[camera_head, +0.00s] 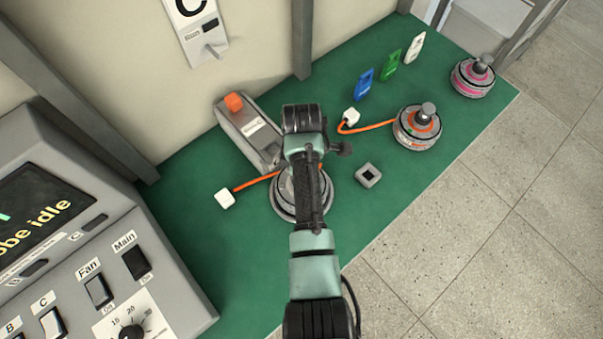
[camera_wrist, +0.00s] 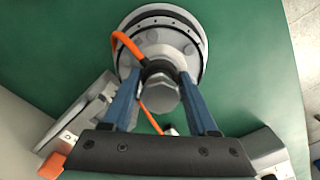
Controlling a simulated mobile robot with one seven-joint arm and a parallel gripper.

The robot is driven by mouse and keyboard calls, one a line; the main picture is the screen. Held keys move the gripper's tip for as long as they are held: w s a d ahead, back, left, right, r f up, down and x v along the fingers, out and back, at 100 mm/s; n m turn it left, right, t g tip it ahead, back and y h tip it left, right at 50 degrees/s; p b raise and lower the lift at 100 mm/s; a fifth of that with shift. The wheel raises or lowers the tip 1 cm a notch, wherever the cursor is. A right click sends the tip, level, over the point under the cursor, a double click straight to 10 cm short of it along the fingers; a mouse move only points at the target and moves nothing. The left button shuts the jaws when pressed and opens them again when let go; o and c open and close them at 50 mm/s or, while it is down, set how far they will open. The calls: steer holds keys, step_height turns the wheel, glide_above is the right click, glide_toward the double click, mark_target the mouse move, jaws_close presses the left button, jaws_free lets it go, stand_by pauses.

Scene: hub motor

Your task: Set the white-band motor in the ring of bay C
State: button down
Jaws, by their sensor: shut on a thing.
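The white-band motor (camera_wrist: 188,30) is a pale grey and white round hub with a hex-ended shaft (camera_wrist: 164,94) and an orange cable. My gripper (camera_wrist: 163,88) is shut on its shaft, with one blue finger on each side. In the head view the motor (camera_head: 283,197) shows under my arm, upright at the green bench top. My wrist hides its middle. I cannot tell whether a ring surrounds its base or whether it touches the bench. A bay C sign (camera_head: 190,18) hangs on the wall at the top. The motor's orange cable runs left to a white plug (camera_head: 225,198).
A grey box with an orange knob (camera_head: 234,102) stands close behind the motor. A small square socket (camera_head: 368,175) lies to its right. An orange-band motor (camera_head: 418,128) and a pink-band motor (camera_head: 472,77) stand farther right. A switch console (camera_head: 110,255) is at left.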

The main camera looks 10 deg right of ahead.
steer(key=shift+w+f+b, duration=0.15)
steer(key=shift+f+b, duration=0.3)
steer(key=shift+f, duration=0.05)
stand_by(0.6)
steer(key=shift+c, duration=0.5)
jaws_free()
steer(key=shift+s+f, duration=0.2)
steer(key=shift+s, duration=0.05)
step_height(320, 180, up, 13)
steer(key=shift+w+r+p, duration=0.1)
steer(key=shift+r+p, duration=0.05)
steer(key=shift+p, duration=0.3)
steer(key=shift+w, duration=0.1)
